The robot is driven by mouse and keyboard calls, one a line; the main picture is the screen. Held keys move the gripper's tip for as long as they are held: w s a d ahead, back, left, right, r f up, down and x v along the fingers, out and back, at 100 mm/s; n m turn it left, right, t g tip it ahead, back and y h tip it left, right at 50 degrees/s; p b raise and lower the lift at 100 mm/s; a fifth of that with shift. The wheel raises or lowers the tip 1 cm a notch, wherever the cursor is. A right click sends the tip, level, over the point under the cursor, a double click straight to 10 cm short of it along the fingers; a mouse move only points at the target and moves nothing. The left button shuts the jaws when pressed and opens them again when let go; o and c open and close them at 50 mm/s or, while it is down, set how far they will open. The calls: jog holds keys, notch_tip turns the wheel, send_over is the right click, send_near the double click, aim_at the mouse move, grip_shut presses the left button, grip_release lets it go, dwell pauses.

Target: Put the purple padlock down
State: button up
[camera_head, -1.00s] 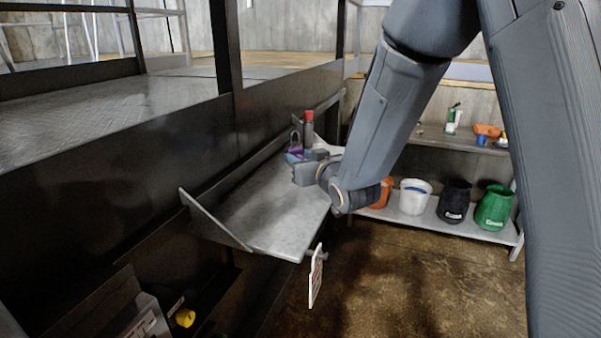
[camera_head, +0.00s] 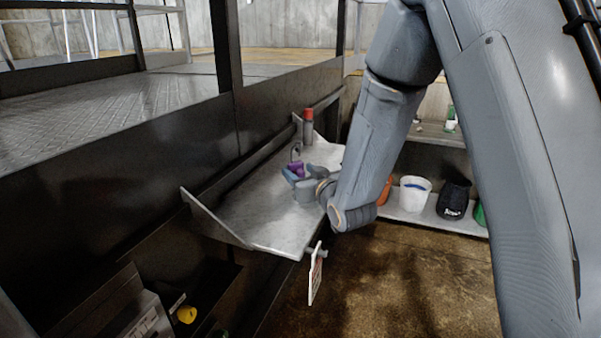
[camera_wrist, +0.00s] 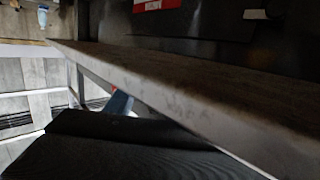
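The purple padlock (camera_head: 297,167), with its grey shackle pointing up, is over the middle of the grey metal shelf (camera_head: 262,214) in the head view. My gripper (camera_head: 293,175) is around the padlock's body from the near right side, with its bluish fingers against it. The padlock looks upright. I cannot tell whether its underside touches the shelf. The wrist view shows a long straight edge and dark surfaces, but I cannot make out the padlock there.
A red-capped dark bottle (camera_head: 308,127) stands at the shelf's far end. A slanted end bracket (camera_head: 215,217) bounds the near end. A white sign (camera_head: 315,275) hangs from the front edge. The near shelf surface is clear. Buckets (camera_head: 414,194) stand on a low rack behind.

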jog(key=shift+r, duration=0.1)
jog(key=shift+r, duration=0.15)
jog(key=v, duration=1)
jog(key=shift+s+d+b, duration=0.15)
jog(key=shift+s+b, duration=0.15)
jog(key=shift+b, duration=0.05)
jog(key=shift+s+d+p, duration=0.3)
jog(key=shift+s+p, duration=0.05)
jog(key=shift+s, duration=0.3)
jog(key=shift+r, duration=0.1)
